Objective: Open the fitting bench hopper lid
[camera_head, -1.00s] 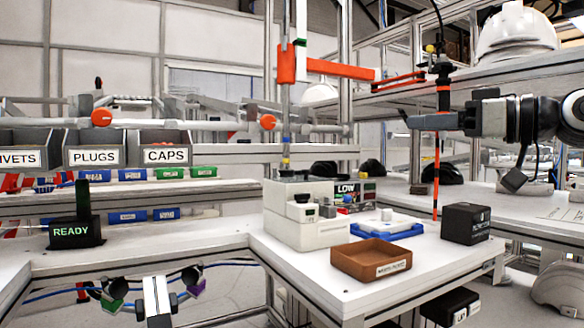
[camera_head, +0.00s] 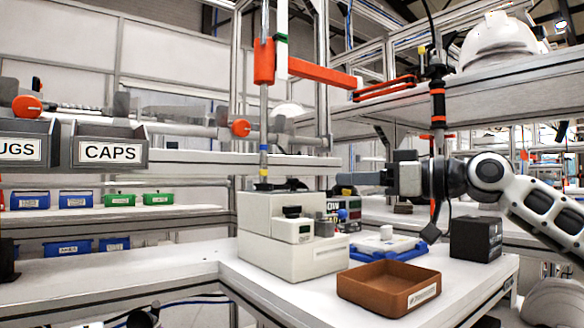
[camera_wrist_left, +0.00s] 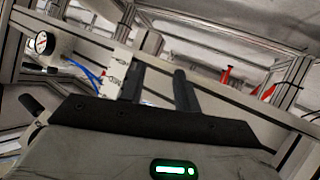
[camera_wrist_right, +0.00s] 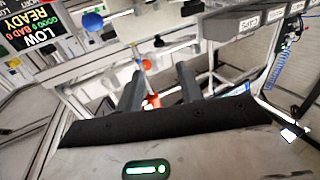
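A white boxy unit (camera_head: 292,235) stands on the corner of the bench and is the likeliest hopper. Its flat top (camera_head: 283,203) looks closed; I cannot make out a lid edge or handle for sure. My right gripper (camera_head: 368,178) reaches in from the right, pointing left, above and to the right of this unit, apart from it. In the right wrist view its two fingers (camera_wrist_right: 160,90) are spread with nothing between them. My left gripper is out of the head view. In the left wrist view its fingers (camera_wrist_left: 160,88) are apart and empty, facing bench rails.
A brown tray (camera_head: 388,287), a blue-and-white tray (camera_head: 385,244) and a black box (camera_head: 476,239) stand on the bench right of the unit. A red arm on a post (camera_head: 310,72) hangs above. The left bench top is mostly clear.

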